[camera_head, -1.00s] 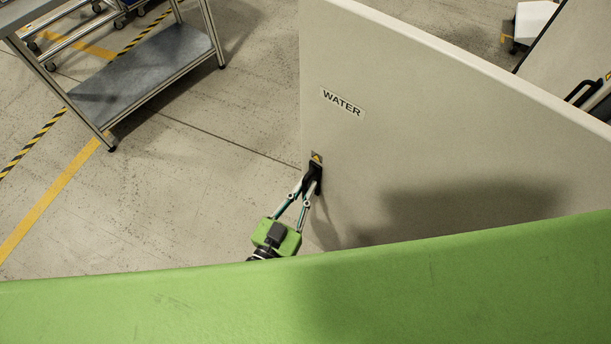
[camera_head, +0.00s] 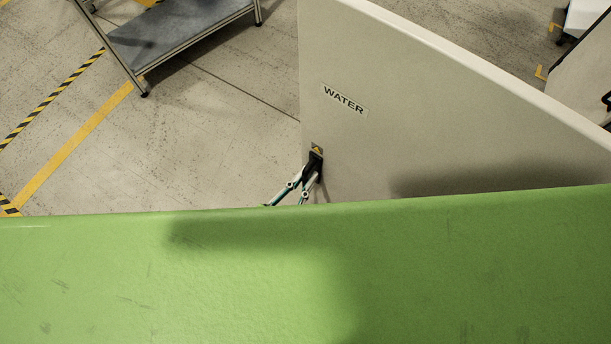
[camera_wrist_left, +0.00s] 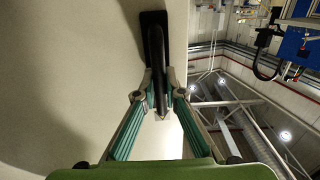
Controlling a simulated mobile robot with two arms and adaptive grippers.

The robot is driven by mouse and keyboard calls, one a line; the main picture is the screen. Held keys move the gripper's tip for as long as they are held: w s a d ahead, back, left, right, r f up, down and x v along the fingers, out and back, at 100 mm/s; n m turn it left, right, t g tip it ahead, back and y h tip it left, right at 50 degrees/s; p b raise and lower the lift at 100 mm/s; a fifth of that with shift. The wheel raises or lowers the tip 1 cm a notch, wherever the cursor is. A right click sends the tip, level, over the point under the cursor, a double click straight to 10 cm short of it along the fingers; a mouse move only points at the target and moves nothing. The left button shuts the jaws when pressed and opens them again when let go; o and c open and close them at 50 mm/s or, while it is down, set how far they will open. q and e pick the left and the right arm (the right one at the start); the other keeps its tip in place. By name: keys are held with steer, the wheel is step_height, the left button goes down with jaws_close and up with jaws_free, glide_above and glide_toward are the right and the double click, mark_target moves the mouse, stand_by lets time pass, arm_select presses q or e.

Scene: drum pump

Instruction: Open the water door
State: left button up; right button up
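The water door (camera_head: 400,110) is a large pale panel with a WATER label (camera_head: 344,100). It stands swung out over the floor in the head view. Its black handle (camera_head: 313,165) is near the lower left edge; the handle also shows in the left wrist view (camera_wrist_left: 155,42). My left gripper (camera_head: 308,180) is at the handle, its body hidden behind a green surface. In the left wrist view, the fingers (camera_wrist_left: 159,82) of my left gripper close in on the handle from both sides. My right gripper is not in view.
A large scuffed green surface (camera_head: 200,280) fills the bottom of the head view. A metal cart (camera_head: 180,35) stands at the upper left, by yellow and striped floor lines. The floor (camera_head: 220,130) between cart and door is clear. Another pale panel (camera_head: 585,75) is at the right.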

arm_select(q)
steer(key=o, duration=0.3)
steer(key=shift+o, duration=0.2)
steer(key=v, duration=1.2)
